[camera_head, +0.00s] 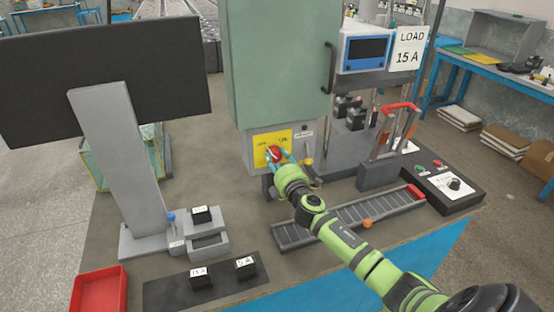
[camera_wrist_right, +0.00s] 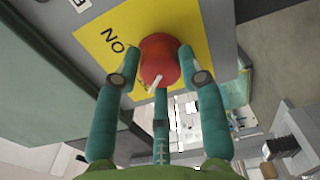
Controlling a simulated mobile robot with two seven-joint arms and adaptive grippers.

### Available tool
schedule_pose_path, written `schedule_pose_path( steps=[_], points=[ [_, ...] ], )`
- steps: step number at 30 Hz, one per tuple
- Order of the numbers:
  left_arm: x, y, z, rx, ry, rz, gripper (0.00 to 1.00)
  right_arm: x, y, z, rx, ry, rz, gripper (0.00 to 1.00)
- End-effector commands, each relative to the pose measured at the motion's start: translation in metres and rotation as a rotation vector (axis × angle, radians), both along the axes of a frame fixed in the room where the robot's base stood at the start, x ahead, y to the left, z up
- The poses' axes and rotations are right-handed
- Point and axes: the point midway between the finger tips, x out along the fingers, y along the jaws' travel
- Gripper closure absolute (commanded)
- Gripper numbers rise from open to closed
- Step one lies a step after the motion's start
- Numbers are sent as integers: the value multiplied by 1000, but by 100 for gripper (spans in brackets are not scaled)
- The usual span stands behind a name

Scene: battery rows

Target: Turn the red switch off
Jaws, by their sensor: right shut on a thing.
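The red switch (camera_head: 274,154) is a round red knob on a yellow plate (camera_head: 262,142) on the front of a grey box below the green cabinet. In the right wrist view the knob (camera_wrist_right: 159,60) shows large, with a white pointer mark on it and part of the word "NO" on the yellow plate (camera_wrist_right: 108,38). My right gripper (camera_head: 277,157) is at the knob, its teal fingers shut on it from both sides. In the right wrist view the fingers (camera_wrist_right: 160,75) flank the knob. My left gripper is not in view.
The green cabinet (camera_head: 275,60) hangs just above the knob. A large dark monitor panel (camera_head: 105,75) stands at left. A ribbed rail (camera_head: 345,215), a red-handled lever (camera_head: 400,108) and a black control box (camera_head: 445,185) lie at right. A red tray (camera_head: 98,290) sits front left.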

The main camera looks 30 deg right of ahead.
Motion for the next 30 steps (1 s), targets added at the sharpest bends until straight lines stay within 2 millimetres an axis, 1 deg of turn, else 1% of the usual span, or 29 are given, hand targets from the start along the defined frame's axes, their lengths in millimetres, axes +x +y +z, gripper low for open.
schedule_pose_path(
  steps=[1, 9, 21, 22, 23, 30],
  points=[
    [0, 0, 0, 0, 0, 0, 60, -2, -5, -4, -19, 13, -12, 92],
    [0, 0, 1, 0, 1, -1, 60, -1, -5, -3, -67, 23, -13, 92],
    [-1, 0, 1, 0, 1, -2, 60, -1, -6, -1, -74, 23, -14, 92],
    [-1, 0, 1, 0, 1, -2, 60, -1, -6, -1, -73, 22, -14, 48],
    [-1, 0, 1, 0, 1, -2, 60, -1, -6, -1, -73, 22, -14, 36],
    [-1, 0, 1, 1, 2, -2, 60, 0, -3, 0, -71, 18, -7, 36]
  ],
)
